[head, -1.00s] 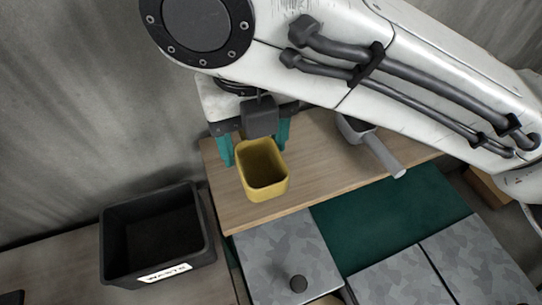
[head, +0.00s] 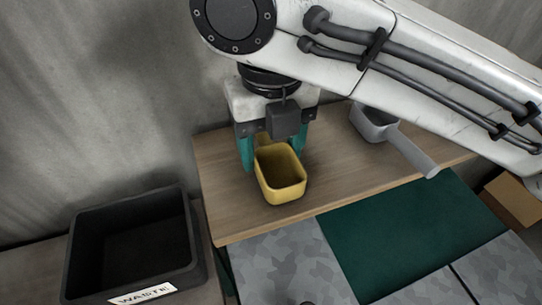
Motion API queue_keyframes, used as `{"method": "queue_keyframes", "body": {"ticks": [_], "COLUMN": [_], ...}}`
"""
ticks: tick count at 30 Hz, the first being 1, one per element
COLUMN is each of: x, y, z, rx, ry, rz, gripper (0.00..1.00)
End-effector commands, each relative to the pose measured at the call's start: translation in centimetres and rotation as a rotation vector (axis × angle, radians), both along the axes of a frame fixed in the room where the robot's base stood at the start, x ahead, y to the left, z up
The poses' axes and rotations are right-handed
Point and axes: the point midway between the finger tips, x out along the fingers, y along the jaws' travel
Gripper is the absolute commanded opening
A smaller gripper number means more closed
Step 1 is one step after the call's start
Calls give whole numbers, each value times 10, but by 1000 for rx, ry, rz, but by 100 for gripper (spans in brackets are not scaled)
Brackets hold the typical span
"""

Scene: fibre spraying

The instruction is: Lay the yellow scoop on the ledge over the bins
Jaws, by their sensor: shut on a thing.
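The yellow scoop (head: 281,192) is in the middle of the head view, its open bowl facing up. My gripper (head: 274,157) is behind it with teal fingers on both sides, shut on the scoop at its back end, where the handle is mostly hidden. The scoop is over the left part of the wooden ledge (head: 228,214). I cannot tell whether its underside touches the wood. The bins (head: 285,262) lie below the front edge of the ledge, with grey mottled lids and a dark green opening.
A grey scoop (head: 388,132) lies on the ledge to the right, its handle over the front edge. A black waste box (head: 130,245) stands at the left. A cardboard box (head: 515,200) is at the far right. The ledge between the scoops is clear.

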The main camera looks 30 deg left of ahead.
Motion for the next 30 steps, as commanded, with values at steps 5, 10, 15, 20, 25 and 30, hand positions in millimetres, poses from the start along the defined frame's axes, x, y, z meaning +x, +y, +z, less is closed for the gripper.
{"method": "queue_keyframes", "body": {"ticks": [5, 10, 15, 20, 25, 30], "x": [0, 0, 0, 0, 0, 0], "y": [0, 0, 0, 0, 0, 0], "z": [0, -2, -4, -4, -4, -2], "rx": [0, 0, 0, 0, -1, 0], "ry": [-1, 0, 0, 0, -1, -1], "rz": [-1, 0, 0, 0, 0, 0], "gripper": [30, 30, 68, 83, 88, 88]}}
